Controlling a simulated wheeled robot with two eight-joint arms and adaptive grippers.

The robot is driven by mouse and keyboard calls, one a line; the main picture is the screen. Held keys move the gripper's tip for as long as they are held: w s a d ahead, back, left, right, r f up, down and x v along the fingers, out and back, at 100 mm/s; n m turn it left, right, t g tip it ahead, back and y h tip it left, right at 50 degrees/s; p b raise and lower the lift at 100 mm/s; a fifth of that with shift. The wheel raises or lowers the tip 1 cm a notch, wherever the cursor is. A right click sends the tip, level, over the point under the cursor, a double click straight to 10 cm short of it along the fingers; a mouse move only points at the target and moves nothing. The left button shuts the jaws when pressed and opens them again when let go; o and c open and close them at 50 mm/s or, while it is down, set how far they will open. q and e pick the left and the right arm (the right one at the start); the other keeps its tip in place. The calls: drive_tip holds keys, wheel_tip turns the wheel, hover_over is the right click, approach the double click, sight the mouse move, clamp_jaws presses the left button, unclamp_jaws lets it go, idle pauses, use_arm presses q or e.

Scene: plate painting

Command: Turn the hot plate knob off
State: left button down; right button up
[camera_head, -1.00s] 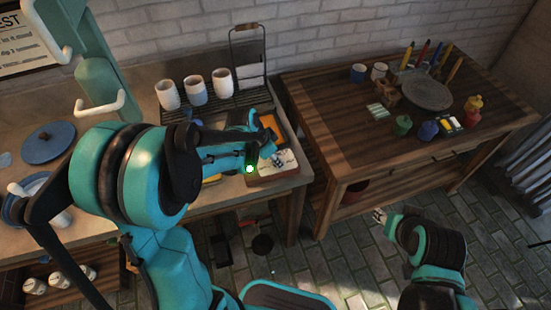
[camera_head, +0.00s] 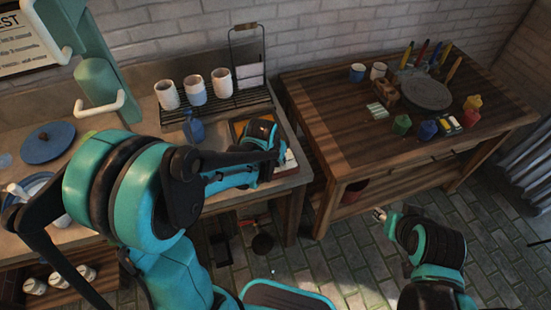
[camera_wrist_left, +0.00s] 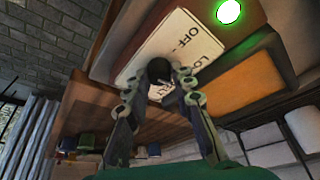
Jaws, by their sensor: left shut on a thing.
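The hot plate knob (camera_wrist_left: 158,73) is black and sits by a white label (camera_wrist_left: 178,45) marked OFF and LO in the left wrist view. My left gripper (camera_wrist_left: 160,90) is shut on the knob, its two fingers meeting at it. A round green light (camera_wrist_left: 229,12) glows beside the label. In the head view part of the hot plate (camera_head: 290,161) shows at the counter's right end. My left wrist there hides the knob and the fingertips. My right gripper (camera_head: 380,215) hangs low over the floor, away from the hot plate; its finger opening is too small to judge.
A blue bottle (camera_head: 193,129) stands on the counter behind my left arm. A wire rack (camera_head: 240,100) holds white cups. The wooden table (camera_head: 340,125) at the right carries paint bottles, brushes and a grey plate (camera_head: 427,94).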

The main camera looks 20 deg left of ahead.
use_arm(q)
drive_tip(key=n+y, duration=0.1)
drive_tip(key=n, duration=0.3)
drive_tip(key=shift+d+n+y, duration=0.2)
drive_tip(key=shift+n+y, duration=0.1)
drive_tip(key=shift+y, duration=0.1)
drive_tip(key=n+g+y, duration=0.1)
drive_tip(key=n, duration=0.2)
drive_tip(key=shift+w+d+n, duration=0.1)
drive_tip(key=shift+n, duration=0.2)
drive_tip(key=n, duration=0.2)
drive_tip(key=n+g+y, duration=0.1)
drive_tip(key=n, duration=0.1)
drive_tip(key=shift+w+y, duration=0.1)
drive_tip(key=shift+y, duration=0.2)
drive_tip(key=shift+n+g, duration=0.8)
drive_tip(key=shift+n, duration=1.3)
drive_tip(key=c, duration=1.3)
unclamp_jaws()
drive_tip(key=shift+d+r, duration=0.1)
